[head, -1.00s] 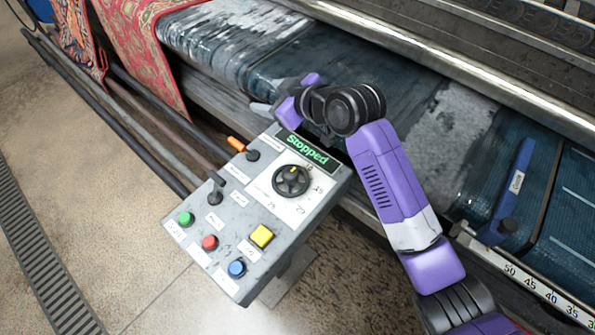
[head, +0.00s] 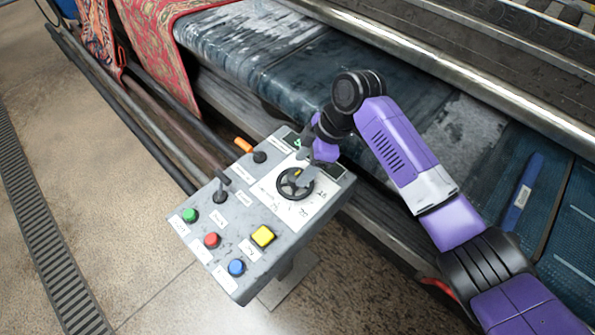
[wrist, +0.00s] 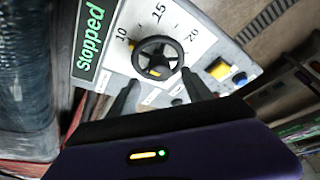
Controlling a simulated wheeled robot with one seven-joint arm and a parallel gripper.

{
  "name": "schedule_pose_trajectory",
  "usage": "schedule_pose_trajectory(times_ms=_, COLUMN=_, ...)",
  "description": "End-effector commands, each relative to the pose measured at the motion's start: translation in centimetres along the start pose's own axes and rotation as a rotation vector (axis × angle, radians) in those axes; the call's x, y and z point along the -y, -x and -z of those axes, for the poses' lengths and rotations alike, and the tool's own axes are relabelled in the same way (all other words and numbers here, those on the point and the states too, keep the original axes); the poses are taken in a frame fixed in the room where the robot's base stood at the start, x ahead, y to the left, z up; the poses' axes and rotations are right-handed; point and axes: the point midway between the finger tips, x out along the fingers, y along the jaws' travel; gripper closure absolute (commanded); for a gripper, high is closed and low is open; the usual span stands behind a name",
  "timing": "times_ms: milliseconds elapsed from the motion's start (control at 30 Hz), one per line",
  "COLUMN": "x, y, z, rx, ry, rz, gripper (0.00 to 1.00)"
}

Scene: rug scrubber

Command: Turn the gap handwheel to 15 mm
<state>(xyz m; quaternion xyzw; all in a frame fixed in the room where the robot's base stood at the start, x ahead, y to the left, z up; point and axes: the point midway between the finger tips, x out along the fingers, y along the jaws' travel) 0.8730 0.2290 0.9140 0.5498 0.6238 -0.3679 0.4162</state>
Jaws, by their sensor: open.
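The black gap handwheel (head: 295,184) sits on a white dial plate on the grey control panel. In the wrist view the wheel (wrist: 157,57) faces me, with 10, 15 and 20 printed around it. A small yellow mark shows at its rim near the 10, and more yellow shows low inside the wheel. My gripper (head: 300,171) is over the wheel's upper part in the head view. Its two dark fingers (wrist: 160,76) are apart, reaching toward the wheel's lower left and lower right. I cannot tell whether they touch it. My gripper partly hides the display and dial.
The display (wrist: 90,40) reads "Stopped". The panel also carries an orange-tipped lever (head: 245,146), a black lever (head: 222,188), and green (head: 190,215), red (head: 212,240), blue (head: 236,267) and yellow (head: 263,236) buttons. The rug machine's belt (head: 310,75) lies behind.

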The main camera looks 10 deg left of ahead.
Motion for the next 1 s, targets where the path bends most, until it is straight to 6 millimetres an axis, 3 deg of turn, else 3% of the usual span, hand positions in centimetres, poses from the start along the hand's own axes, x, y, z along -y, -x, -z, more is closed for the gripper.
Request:
schedule_pose_trajectory(times_ms=300, x=0.1, y=-3.7, z=0.0, rx=0.001, ry=-0.002, rz=0.001, gripper=0.41)
schedule_pose_trajectory(times_ms=633, x=0.0, y=-4.1, z=-0.1, rx=0.000, ry=-0.002, rz=-0.002, gripper=0.41)
schedule_pose_trajectory(times_ms=933, x=0.0, y=-4.0, z=0.0, rx=0.000, ry=-0.002, rz=-0.002, gripper=1.00)
schedule_pose_trajectory(times_ms=1000, x=0.0, y=-4.0, z=0.0, rx=0.000, ry=-0.003, rz=-0.002, gripper=1.00)
